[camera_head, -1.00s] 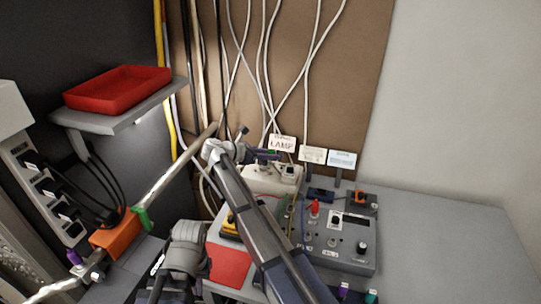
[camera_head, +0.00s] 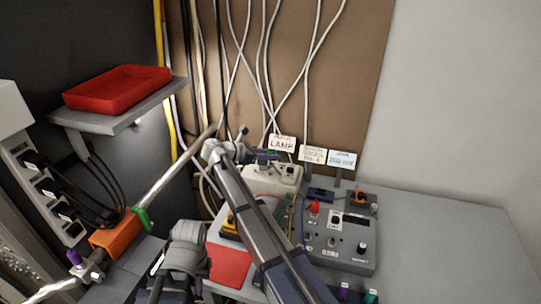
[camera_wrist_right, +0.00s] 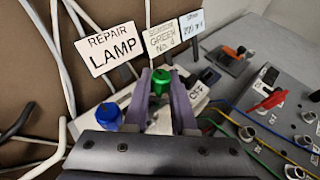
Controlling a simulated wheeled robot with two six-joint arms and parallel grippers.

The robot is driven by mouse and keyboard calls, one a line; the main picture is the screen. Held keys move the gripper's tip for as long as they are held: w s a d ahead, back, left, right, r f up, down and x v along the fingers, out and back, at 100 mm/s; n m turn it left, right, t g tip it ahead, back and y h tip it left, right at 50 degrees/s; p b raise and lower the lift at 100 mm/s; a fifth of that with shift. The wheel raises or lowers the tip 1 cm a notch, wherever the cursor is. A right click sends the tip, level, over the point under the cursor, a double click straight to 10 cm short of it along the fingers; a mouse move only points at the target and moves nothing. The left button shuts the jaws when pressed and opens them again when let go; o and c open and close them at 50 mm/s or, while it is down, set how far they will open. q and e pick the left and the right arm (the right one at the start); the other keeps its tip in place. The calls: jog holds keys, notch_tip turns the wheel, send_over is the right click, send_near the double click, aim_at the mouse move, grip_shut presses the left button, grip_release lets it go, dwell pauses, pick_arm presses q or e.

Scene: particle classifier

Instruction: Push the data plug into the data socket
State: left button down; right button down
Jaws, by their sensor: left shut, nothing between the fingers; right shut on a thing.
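My right gripper (camera_wrist_right: 165,95) is shut on a green plug (camera_wrist_right: 161,80), which sits between its purple fingertips. In the head view the right gripper (camera_head: 264,155) is at the back, by the pale socket box (camera_head: 275,182) and below the name cards. The plug's lower end is hidden, so I cannot tell whether it touches a socket. Which socket is the data socket cannot be read. My left gripper (camera_head: 160,285) is low at the left of centre, shut and empty; its fingers are hard to make out.
A blue plug (camera_wrist_right: 108,116) stands left of the fingers. Cards, one reading REPAIR LAMP (camera_wrist_right: 110,50), stand behind. A grey control panel (camera_head: 340,245) with knobs and coloured wires lies right. A red tray (camera_head: 118,88) sits on a shelf. The right tabletop is clear.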

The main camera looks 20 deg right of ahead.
jog(key=shift+f+b, duration=1.25)
jog(key=c, duration=0.6)
grip_release()
jog(key=shift+c, duration=0.2)
jog(key=p+v, duration=0.3)
jog(key=v, duration=0.5)
